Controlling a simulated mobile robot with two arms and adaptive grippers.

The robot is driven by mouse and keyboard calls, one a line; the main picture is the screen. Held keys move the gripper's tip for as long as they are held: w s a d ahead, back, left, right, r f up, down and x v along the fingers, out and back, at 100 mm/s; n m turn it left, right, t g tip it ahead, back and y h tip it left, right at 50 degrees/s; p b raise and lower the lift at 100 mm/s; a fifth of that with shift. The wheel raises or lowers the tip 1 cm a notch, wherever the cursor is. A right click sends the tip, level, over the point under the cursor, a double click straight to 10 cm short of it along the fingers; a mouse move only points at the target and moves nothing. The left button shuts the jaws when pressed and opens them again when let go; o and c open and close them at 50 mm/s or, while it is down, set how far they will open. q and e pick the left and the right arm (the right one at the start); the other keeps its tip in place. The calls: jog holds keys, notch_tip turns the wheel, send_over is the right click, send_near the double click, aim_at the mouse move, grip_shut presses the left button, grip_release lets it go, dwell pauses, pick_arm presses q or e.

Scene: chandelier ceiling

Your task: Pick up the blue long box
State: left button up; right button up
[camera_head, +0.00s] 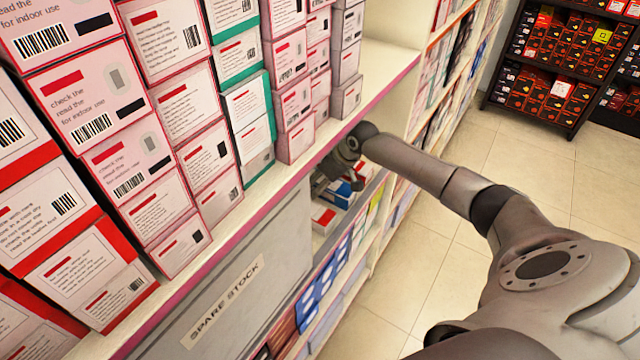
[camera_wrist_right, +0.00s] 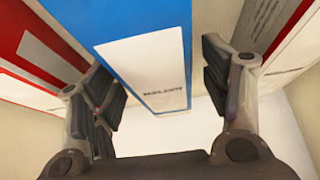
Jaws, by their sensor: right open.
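The blue long box (camera_wrist_right: 120,22), with a white label face, fills the upper middle of the right wrist view. In the head view a small part of it shows as a blue patch (camera_head: 341,188) in the compartment under the top shelf. My right gripper (camera_head: 340,172) reaches into that compartment from the right. In the right wrist view its fingers (camera_wrist_right: 160,85) are open, one on each side of the blue box. I cannot tell whether either finger touches it. Its far end is out of view. My left gripper is not in view.
Red-and-white boxes flank the blue box, on the left (camera_wrist_right: 40,45) and right (camera_wrist_right: 295,50). The top shelf edge (camera_head: 250,222), packed with boxes, overhangs the compartment. A grey "SPARE STOCK" panel (camera_head: 270,240) stands left of it. The aisle floor (camera_head: 440,265) is clear.

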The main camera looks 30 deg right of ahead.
jog(key=c, duration=1.2)
jog(key=shift+r, duration=0.45)
notch_tip(320, 180, up, 2)
jog(key=shift+w+r+b, duration=0.1)
jog(key=shift+r+b, duration=0.15)
jog(key=shift+b, duration=0.2)
jog(key=s+d, duration=0.1)
jog(key=s, duration=0.3)
jog(key=s+d+b, duration=0.1)
jog(key=s+d, duration=0.1)
jog(key=s, duration=0.1)
jog(key=s+d, duration=0.1)
jog(key=s, duration=0.3)
jog(key=shift+s+d+b, duration=0.35)
jog(key=shift+d, duration=0.05)
jog(key=shift+s+d+p, duration=0.25)
jog(key=shift+s+d, duration=0.1)
jog(key=shift+s, duration=0.5)
jog(key=shift+s+d+p, duration=0.2)
jog(key=shift+s+d, duration=0.2)
jog(key=shift+s, duration=0.5)
jog(key=shift+s+d+p, duration=0.25)
jog(key=shift+s+d, duration=0.1)
jog(key=shift+s, duration=0.5)
